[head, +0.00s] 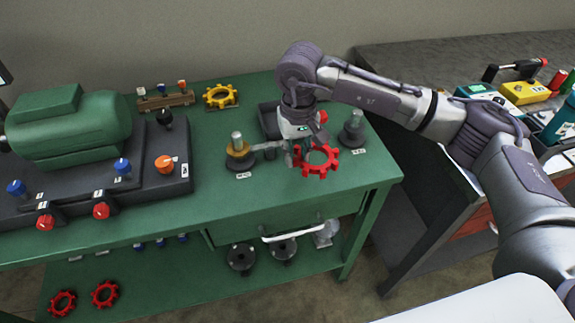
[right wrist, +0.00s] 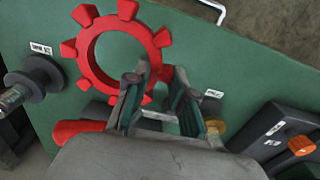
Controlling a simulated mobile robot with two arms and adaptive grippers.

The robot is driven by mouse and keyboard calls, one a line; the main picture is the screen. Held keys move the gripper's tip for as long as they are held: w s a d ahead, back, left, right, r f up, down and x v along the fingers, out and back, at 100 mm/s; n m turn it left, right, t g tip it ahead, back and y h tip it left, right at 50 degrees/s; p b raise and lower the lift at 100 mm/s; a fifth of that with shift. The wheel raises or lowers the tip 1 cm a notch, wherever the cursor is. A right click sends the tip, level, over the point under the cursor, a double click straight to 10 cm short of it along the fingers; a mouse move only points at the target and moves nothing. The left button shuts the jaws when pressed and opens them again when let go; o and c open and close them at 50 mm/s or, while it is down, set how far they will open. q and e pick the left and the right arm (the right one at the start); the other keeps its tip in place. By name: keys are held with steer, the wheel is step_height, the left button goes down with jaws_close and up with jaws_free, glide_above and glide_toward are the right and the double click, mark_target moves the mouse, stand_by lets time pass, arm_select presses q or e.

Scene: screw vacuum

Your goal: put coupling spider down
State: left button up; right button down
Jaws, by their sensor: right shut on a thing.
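The red coupling spider (head: 320,171) is a toothed ring held above the green bench top by my right gripper (head: 303,150). In the right wrist view the spider (right wrist: 86,58) shows at the upper left, with the right gripper's fingertips (right wrist: 157,80) shut on its lower right edge. A gap between spider and bench is hard to judge. A dark stand with a metal post and a yellow-orange ring (head: 238,160) is left of the spider. A dark stand with a bare post (head: 352,130) is right of it. My left gripper is not in view.
A dark tray (head: 268,118) lies behind the gripper, with something red near it. A yellow spider (head: 221,104) lies at the back. A green motor (head: 75,130) on a dark base fills the left. Red spiders (head: 105,303) are on the lower shelf. Bench front is mostly clear.

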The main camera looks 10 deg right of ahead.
mark_target(287, 177)
steer(key=shift+w+a+f, duration=0.25)
steer(key=shift+a+f, duration=0.15)
steer(key=shift+a, duration=0.15)
steer(key=shift+w+a+f, duration=0.25)
steer(key=shift+a+f, duration=0.15)
steer(key=shift+a, duration=0.1)
step_height(287, 177, down, 4)
steer(key=shift+r+p, duration=0.1)
steer(key=shift+p, duration=0.4)
steer(key=shift+f, duration=0.2)
steer(key=c, duration=1)
jaws_free()
steer(key=shift+r, duration=0.1)
